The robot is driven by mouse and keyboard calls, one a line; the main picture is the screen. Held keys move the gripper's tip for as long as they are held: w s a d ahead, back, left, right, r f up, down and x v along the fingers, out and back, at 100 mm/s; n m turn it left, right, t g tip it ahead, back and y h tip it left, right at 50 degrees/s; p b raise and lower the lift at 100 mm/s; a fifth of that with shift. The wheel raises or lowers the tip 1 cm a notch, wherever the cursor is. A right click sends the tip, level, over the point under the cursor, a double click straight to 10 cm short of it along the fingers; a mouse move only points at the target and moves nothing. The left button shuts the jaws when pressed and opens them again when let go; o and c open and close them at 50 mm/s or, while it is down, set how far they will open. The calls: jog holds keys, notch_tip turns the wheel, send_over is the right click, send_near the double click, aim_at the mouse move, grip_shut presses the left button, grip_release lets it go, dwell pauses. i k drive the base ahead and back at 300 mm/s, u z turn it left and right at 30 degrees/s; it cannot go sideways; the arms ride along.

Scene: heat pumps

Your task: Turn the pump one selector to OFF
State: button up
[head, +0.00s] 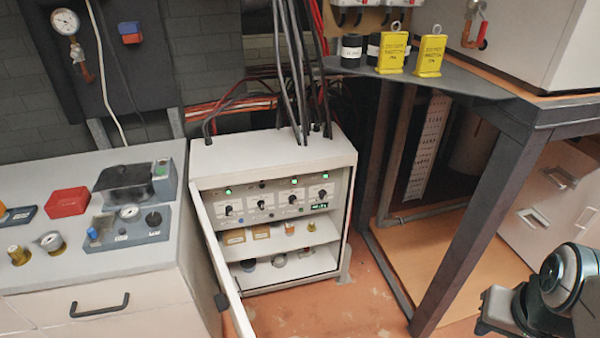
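A white cabinet (270,150) stands open on the floor in the middle of the head view. Inside it, a grey control panel (245,192) carries a row of several black selector knobs on white plates. The leftmost knob (228,210) sits below a lit green lamp (228,190). The labels are too small to read, so I cannot tell which knob is pump one or its exact setting. My arm (558,275) shows at the lower right, well away from the cabinet. My gripper's fingers do not show.
The cabinet's white door (222,265) is swung open toward me on the left. A white bench (90,270) with gauges and a red box (67,202) stands left. A dark metal table frame (480,210) stands right. Red floor (330,305) before the cabinet is clear.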

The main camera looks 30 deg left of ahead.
aim_at(229, 209)
jog(key=u, duration=0.25)
jog(key=i, duration=1.1)
jog(key=u, duration=1.35)
jog(key=i, duration=0.6)
jog(key=u, duration=0.55)
